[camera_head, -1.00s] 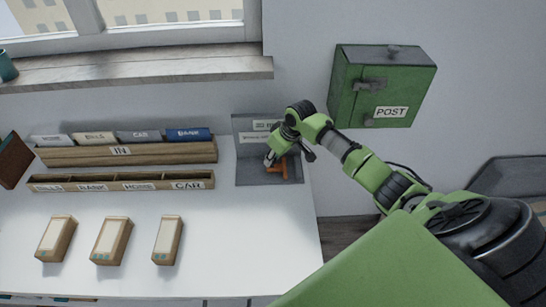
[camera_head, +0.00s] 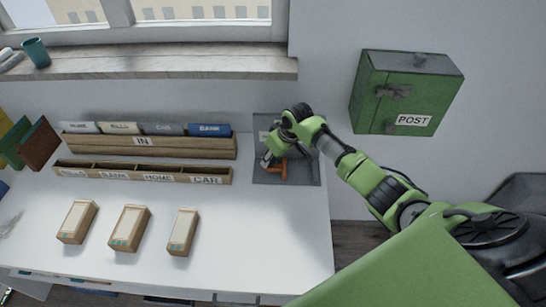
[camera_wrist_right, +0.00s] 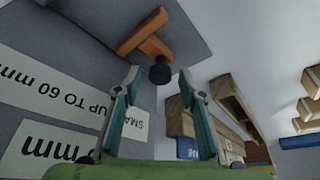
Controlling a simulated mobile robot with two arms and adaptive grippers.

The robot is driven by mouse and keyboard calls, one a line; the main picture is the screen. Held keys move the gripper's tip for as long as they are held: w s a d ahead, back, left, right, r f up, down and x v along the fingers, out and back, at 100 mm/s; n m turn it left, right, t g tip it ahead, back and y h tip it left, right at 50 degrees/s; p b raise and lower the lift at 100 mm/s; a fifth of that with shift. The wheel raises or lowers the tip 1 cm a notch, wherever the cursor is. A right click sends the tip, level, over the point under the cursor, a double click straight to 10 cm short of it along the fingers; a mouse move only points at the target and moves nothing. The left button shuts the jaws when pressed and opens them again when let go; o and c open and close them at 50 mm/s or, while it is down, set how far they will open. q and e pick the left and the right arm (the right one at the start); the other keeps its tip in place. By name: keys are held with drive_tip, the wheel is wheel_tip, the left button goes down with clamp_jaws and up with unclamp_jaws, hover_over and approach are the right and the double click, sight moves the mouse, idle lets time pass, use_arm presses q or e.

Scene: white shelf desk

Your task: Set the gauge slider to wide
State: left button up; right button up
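The gauge is a grey board (camera_head: 300,177) at the right end of the white desk, with an orange slider (camera_head: 277,167) on it. In the right wrist view the slider is an orange T-shaped piece (camera_wrist_right: 146,36) with a dark round knob (camera_wrist_right: 159,73). White labels (camera_wrist_right: 60,95) there read "UP TO 60 mm" and partly "SMA". My right gripper (camera_wrist_right: 160,75) is open. Its fingertips lie on either side of the knob in the picture; I cannot tell whether they touch it. In the head view my right gripper (camera_head: 267,160) is beside the slider and partly hides the board. My left gripper is not in view.
A wooden rack (camera_head: 150,146) marked IN holds several labelled cards behind a lower sorting tray (camera_head: 142,174). Three small boxes (camera_head: 130,228) stand in front. A green POST box (camera_head: 400,92) hangs on the wall at the right. The desk's front right is clear.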

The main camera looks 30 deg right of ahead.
drive_tip(key=shift+r, duration=0.1)
drive_tip(key=v, duration=1.1)
drive_tip(key=shift+s+r, duration=0.3)
drive_tip(key=shift+r, duration=0.05)
drive_tip(key=shift+d+f, duration=0.1)
